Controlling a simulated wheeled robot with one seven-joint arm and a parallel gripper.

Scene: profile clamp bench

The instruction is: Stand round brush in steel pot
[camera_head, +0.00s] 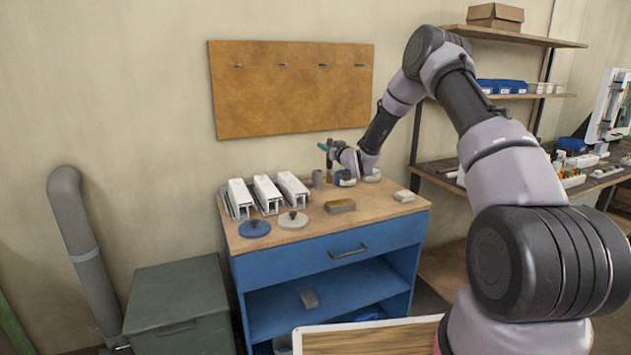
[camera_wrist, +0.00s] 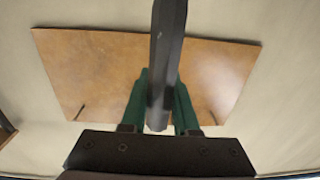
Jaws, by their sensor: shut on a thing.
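My gripper (camera_head: 325,148) has green fingers and reaches in from the right over the back of the blue cabinet's wooden top. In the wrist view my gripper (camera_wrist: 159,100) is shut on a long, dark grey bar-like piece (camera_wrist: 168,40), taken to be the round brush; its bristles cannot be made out. In the head view the held brush (camera_head: 329,160) is small and looks roughly upright. The steel pot (camera_head: 318,179) is a small grey cylinder on the bench top, just below and left of it. I cannot tell whether they touch.
White profiles (camera_head: 267,194) stand left of the pot. A blue disc (camera_head: 254,229), a pale disc (camera_head: 293,220), a brown-yellow block (camera_head: 340,206) and a white block (camera_head: 404,196) lie in front. Round containers (camera_head: 345,181) stand right of the pot.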

